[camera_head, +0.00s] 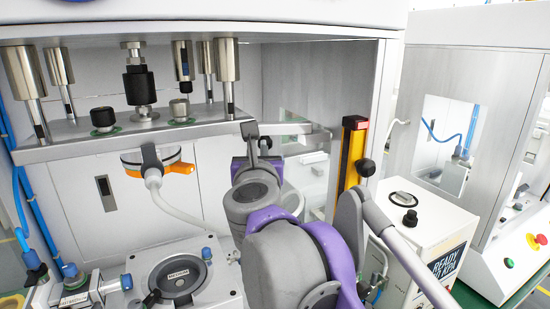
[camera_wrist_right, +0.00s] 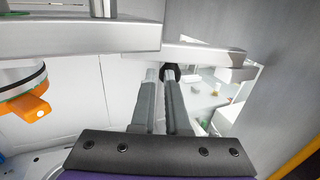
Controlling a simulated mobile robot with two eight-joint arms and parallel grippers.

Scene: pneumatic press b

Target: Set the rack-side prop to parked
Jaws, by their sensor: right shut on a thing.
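A flat grey metal bar (camera_head: 287,128), which looks like the prop, juts to the right from the end of the press's thick crossplate (camera_head: 130,130). The bar also shows in the right wrist view (camera_wrist_right: 205,53), roughly level, with a small block at its far end. My right gripper (camera_head: 254,138) is up at the bar's near end. In the right wrist view its fingers (camera_wrist_right: 168,76) are close together at a dark round knob (camera_wrist_right: 172,71) just under the bar, shut on it. The fingers partly hide the knob. My left gripper is not in view.
An orange-ringed fitting (camera_head: 160,165) with a white hose hangs left of my right arm. A round fixture (camera_head: 180,277) stands below. A yellow upright (camera_head: 350,150) with a black knob (camera_head: 366,168) and a white control box (camera_head: 425,225) are on the right.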

